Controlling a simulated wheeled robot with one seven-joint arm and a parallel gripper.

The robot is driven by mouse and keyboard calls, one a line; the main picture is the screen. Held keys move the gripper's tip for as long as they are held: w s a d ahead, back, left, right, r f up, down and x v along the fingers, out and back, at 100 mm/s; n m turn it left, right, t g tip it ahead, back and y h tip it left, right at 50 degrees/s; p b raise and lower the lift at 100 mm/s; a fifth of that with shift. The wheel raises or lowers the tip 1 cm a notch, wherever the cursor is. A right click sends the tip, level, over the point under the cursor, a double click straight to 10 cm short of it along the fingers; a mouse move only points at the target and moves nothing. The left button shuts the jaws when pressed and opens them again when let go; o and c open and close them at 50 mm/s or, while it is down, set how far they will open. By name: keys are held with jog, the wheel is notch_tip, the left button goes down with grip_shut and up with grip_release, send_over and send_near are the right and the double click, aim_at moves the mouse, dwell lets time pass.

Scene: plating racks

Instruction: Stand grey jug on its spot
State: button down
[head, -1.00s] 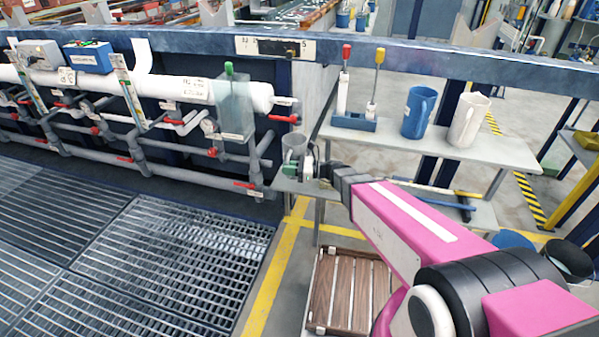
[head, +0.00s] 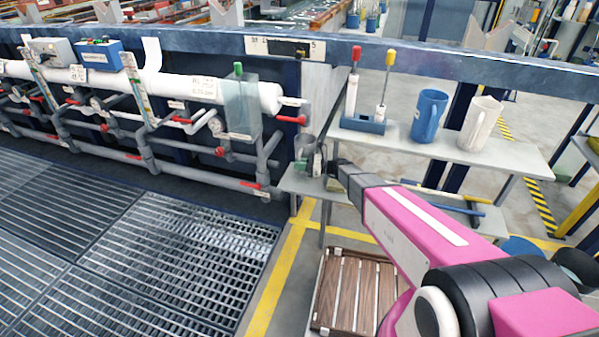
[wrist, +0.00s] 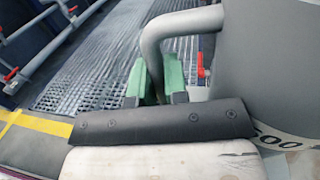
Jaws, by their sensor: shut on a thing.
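The grey jug (head: 304,147) is at the left end of the grey shelf unit in the head view, small and partly hidden by my gripper. In the wrist view its large grey body (wrist: 265,60) fills the right side, with printed marks low on it. My gripper (head: 303,167) has green fingers, which also show in the wrist view (wrist: 158,82). They are shut on the jug's handle (wrist: 160,28). The jug looks upright. Its base is hidden, so I cannot tell whether it touches the lower shelf (head: 300,184). No marked spot is clearly visible.
The upper shelf (head: 485,152) holds a blue jug (head: 428,116), a white jug (head: 480,122) and a blue holder (head: 363,124) with red- and yellow-topped tools. Pipes with red valves (head: 150,140) lie left. A wooden crate (head: 350,290) stands below. Grating (head: 180,250) covers the left floor.

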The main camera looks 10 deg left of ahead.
jog(key=shift+f, duration=1.8)
jog(key=c, duration=1.1)
grip_release()
jog(key=shift+c, duration=0.2)
jog(key=d, duration=0.4)
jog(key=w+d, duration=0.1)
jog(key=d, duration=0.7)
jog(key=shift+w, duration=0.15)
